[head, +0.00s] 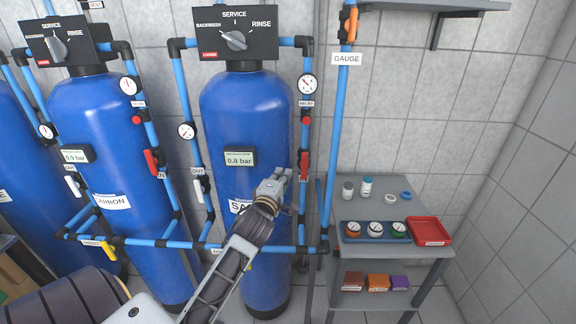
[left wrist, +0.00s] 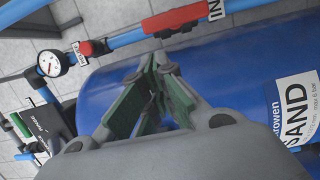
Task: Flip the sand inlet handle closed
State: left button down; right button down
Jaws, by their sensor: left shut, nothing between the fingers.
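The sand inlet handle (head: 304,165) is a red lever lying along the blue pipe at the right of the middle blue tank (head: 245,110). It also shows in the left wrist view (left wrist: 182,19), lined up with its pipe beside a label starting "IN". My left gripper (head: 284,177) is in front of the sand tank, just below and left of the handle. In the left wrist view its green-padded fingers (left wrist: 158,68) are together and empty. Their tips point toward the handle, with a small visible gap. My right gripper is in neither view.
Pipes with gauges (head: 307,84) flank the tank. Another red handle (head: 151,162) is on the neighbouring tank's pipe. A grey cart (head: 420,197) with a gauge tray and red bin (head: 428,231) stands right. Lower pipes (head: 290,249) cross in front.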

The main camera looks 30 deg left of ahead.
aim_at(304, 166)
pick_arm(q)
jog(key=shift+w, duration=0.15)
